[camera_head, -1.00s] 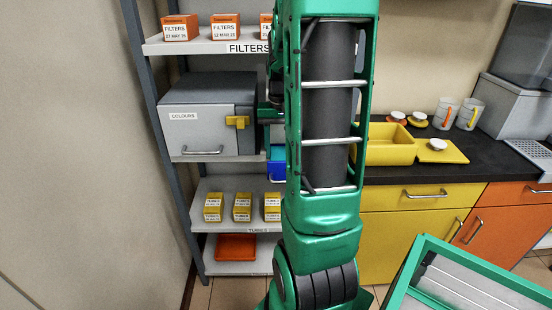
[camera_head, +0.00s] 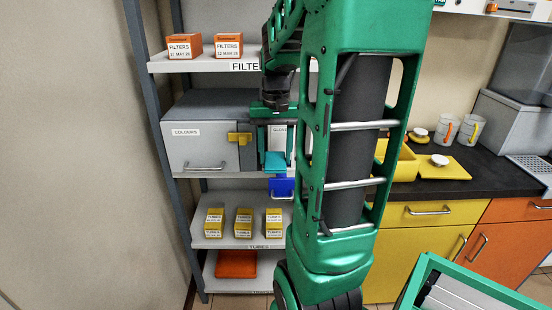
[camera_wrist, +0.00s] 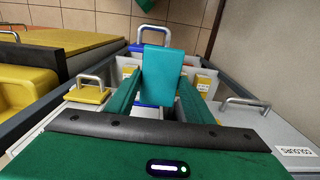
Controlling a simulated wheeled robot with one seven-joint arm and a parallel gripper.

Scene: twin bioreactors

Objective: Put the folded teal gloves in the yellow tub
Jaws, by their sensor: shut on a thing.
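My gripper (camera_head: 275,140) is shut on the folded teal gloves (camera_head: 276,162). It holds them in front of the shelf rack, beside the grey COLOURS box. In the wrist view the gloves (camera_wrist: 162,72) sit between the two green fingers (camera_wrist: 160,92) and stick out past their tips. The yellow tub (camera_head: 398,158) stands on the dark counter, right of my arm, which covers part of it. My gripper is well left of the tub.
The grey COLOURS box (camera_head: 200,150) is close left of my gripper. A blue front with a handle (camera_head: 282,187) is just below the gloves. Cups (camera_head: 446,128) stand behind.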

